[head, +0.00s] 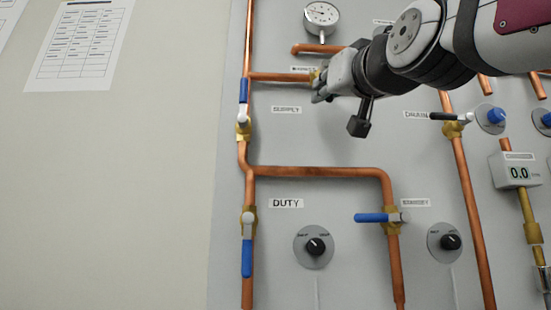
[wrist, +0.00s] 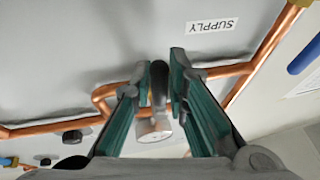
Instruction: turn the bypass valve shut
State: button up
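The bypass valve (head: 316,77) sits on the short copper branch under the gauge, and my gripper (head: 322,91) is at it and hides most of it in the head view. In the wrist view, the valve's dark lever (wrist: 159,85) stands between the teal-padded fingers of my gripper (wrist: 160,62). It lies across the line of the copper pipe behind. The fingertips are close on both sides of the lever. I cannot tell whether they touch it.
The supply valve (head: 243,125) with a blue lever is below left of my gripper. The gauge (head: 321,15) is just above. The duty valve (head: 248,230), the standby valve (head: 390,218) and the drain valve (head: 452,124) are lower or right.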

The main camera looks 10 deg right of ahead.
jog(key=shift+o, duration=0.8)
jog(key=shift+s, duration=0.15)
jog(key=v, duration=1.1)
jog(key=shift+s+f, duration=0.2)
jog(key=shift+s, duration=0.1)
jog(key=shift+s, duration=0.1)
